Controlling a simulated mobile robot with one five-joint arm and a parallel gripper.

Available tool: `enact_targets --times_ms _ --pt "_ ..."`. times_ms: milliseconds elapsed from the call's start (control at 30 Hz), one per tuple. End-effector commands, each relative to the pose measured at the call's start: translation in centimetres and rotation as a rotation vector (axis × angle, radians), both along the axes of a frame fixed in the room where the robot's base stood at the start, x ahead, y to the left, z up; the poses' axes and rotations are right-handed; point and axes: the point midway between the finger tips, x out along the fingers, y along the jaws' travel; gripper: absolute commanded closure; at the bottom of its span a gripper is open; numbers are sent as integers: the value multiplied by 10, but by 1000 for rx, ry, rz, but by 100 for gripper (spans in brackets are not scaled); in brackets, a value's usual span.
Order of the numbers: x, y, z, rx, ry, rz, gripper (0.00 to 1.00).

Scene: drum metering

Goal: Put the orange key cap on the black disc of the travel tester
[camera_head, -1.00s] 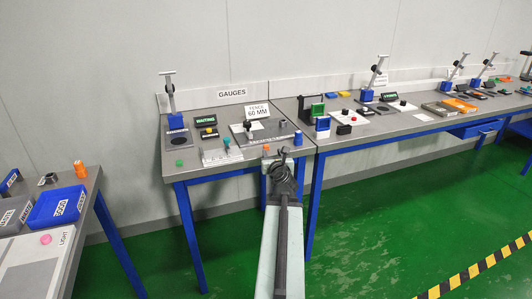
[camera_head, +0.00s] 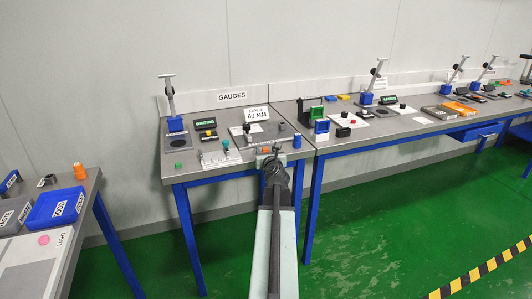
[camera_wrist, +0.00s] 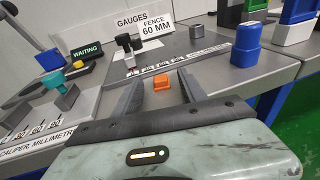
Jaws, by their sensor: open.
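The orange key cap (camera_wrist: 160,82) sits near the table's front edge, in front of the ruled strip, and shows between my fingers in the wrist view. My gripper (camera_wrist: 160,77) is open, with one finger on each side of the cap; contact is not visible. In the head view my gripper (camera_head: 272,158) is at the front edge of the gauges table, and my arm makes the cap hard to see. A stand with a blue block (camera_head: 174,124) and a black disc (camera_head: 180,141) on its plate is at that table's left, beside a WAITING display (camera_head: 202,124).
A blue cylinder (camera_wrist: 245,43) stands right of my fingers. A fence gauge with a 60 MM sign (camera_head: 256,114) is behind. A similar stand (camera_head: 367,98) is on the right table.

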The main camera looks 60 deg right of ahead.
Motion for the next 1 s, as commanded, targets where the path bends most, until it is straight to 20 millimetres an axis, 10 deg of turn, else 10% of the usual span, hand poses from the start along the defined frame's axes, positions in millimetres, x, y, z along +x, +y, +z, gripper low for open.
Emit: enact_targets --times_ms 267,467,1000 --pt "8 -11 -2 -1 1 -1 51" --pt "8 -11 -2 -1 1 -1 100" --pt "7 -12 14 -1 1 -2 100"
